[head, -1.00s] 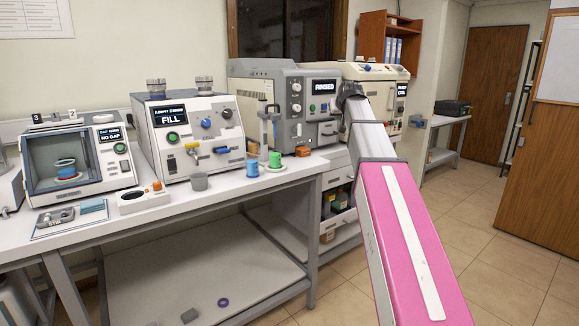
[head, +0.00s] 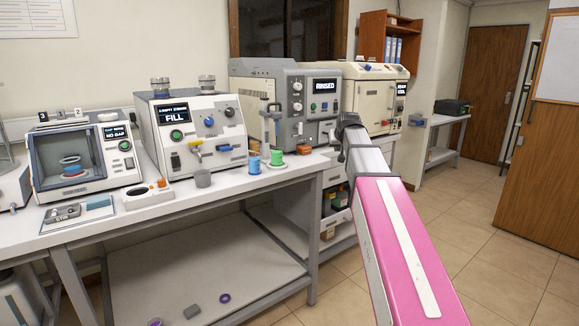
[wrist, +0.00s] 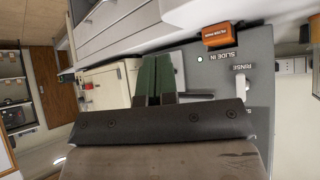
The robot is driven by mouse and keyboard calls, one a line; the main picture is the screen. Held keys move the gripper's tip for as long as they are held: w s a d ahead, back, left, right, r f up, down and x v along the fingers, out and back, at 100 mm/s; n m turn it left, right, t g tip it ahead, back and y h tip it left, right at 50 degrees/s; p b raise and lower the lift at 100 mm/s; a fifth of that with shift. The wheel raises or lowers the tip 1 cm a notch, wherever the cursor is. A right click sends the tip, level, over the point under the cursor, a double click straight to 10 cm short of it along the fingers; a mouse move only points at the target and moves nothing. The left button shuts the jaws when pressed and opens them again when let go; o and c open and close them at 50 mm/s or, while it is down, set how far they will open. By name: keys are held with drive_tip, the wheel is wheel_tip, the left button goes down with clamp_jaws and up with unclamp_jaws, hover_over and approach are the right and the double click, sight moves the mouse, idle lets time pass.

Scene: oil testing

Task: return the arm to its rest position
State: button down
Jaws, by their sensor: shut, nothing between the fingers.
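My arm reaches forward in the head view, with its pink link (head: 405,255) at the lower right and its grey forearm (head: 368,160) beyond. The dark end of the arm is in front of the grey machine showing "RINSED" (head: 324,86). My fingers are hard to make out there. In the wrist view my gripper (wrist: 156,62) shows as two dark green fingers side by side, shut and empty. The grey machine's panel (wrist: 232,75) with its "RINSE" label appears rotated, to the right of the fingers.
The bench (head: 240,190) holds the "FILL" machine (head: 190,130), a glass-fronted machine (head: 80,160), a blue cup (head: 254,165), a green cup (head: 276,158) and a grey cup (head: 203,179). An orange part (wrist: 222,35) shows in the wrist view. Free floor (head: 480,250) lies right.

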drive_tip(key=s+f+g, duration=0.3)
drive_tip(key=s+f, duration=0.7)
drive_tip(key=f, duration=0.3)
drive_tip(key=s+f+g, duration=0.3)
drive_tip(key=s+f, duration=0.8)
drive_tip(key=f, duration=0.3)
drive_tip(key=s+f+m+g, duration=0.1)
drive_tip(key=s+f+g, duration=0.2)
drive_tip(key=s+f, duration=0.8)
wheel_tip(320, 180, down, 3)
drive_tip(key=shift+a+f+h, duration=0.2)
drive_tip(key=shift+a+h, duration=0.1)
drive_tip(key=shift+h, duration=0.1)
drive_tip(key=shift+s, duration=0.1)
